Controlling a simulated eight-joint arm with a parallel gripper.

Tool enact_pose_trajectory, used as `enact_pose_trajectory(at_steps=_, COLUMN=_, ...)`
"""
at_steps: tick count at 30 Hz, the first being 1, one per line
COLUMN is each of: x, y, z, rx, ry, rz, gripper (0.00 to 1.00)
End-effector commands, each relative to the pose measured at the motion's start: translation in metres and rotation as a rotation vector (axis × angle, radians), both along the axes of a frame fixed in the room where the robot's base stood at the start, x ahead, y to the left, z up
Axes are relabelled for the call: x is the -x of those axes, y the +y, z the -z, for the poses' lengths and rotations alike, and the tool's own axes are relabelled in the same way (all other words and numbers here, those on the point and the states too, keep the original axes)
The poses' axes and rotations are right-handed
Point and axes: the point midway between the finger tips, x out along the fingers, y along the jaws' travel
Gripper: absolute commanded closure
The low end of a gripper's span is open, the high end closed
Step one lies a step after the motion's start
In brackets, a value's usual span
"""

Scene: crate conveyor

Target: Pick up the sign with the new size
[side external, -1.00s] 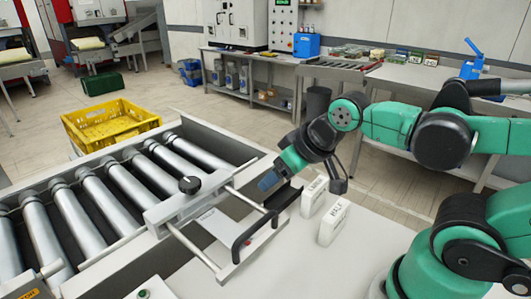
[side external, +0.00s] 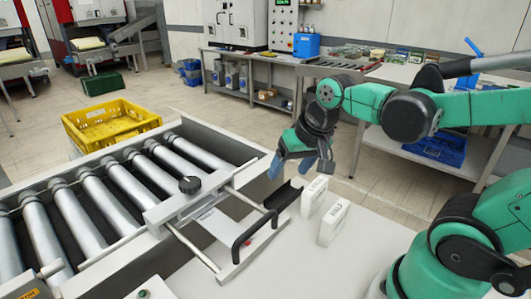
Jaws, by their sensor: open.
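Two white block-like signs stand upright side by side on the pale table near the metal frame. The nearer sign (side external: 334,222) carries dark lettering that looks like HALF. The farther sign (side external: 314,196) also has lettering on its top edge, too small to read here. My gripper (side external: 300,169) is open and empty, its blue fingertips pointing down. In the picture it is just above and left of the farther sign, apart from both signs. I cannot tell which sign bears the new size.
A metal sliding frame with a black handle (side external: 255,232) lies left of the signs, with a printed card (side external: 212,220) inside it. The roller conveyor (side external: 115,195) runs beyond it. A yellow crate (side external: 108,128) stands behind the conveyor. The table front is clear.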

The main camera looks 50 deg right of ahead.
Motion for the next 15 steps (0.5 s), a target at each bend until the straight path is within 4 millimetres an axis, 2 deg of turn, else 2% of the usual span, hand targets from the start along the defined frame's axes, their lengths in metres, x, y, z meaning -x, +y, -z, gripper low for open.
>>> enact_pose_trajectory(at_steps=1, x=-0.003, y=-0.016, z=0.003, rx=-0.06, ry=0.06, rz=0.145, gripper=0.32)
enact_pose_trajectory(at_steps=3, x=-0.002, y=-0.034, z=0.01, rx=-0.141, ry=0.148, rz=0.346, gripper=0.32)
enact_pose_trajectory(at_steps=9, x=0.005, y=-0.075, z=0.029, rx=-0.316, ry=0.348, rz=0.823, gripper=0.32)
enact_pose_trajectory(at_steps=12, x=0.009, y=-0.086, z=0.036, rx=-0.36, ry=0.407, rz=0.959, gripper=0.32)
enact_pose_trajectory(at_steps=15, x=0.011, y=-0.091, z=0.04, rx=-0.38, ry=0.437, rz=1.026, gripper=0.32)
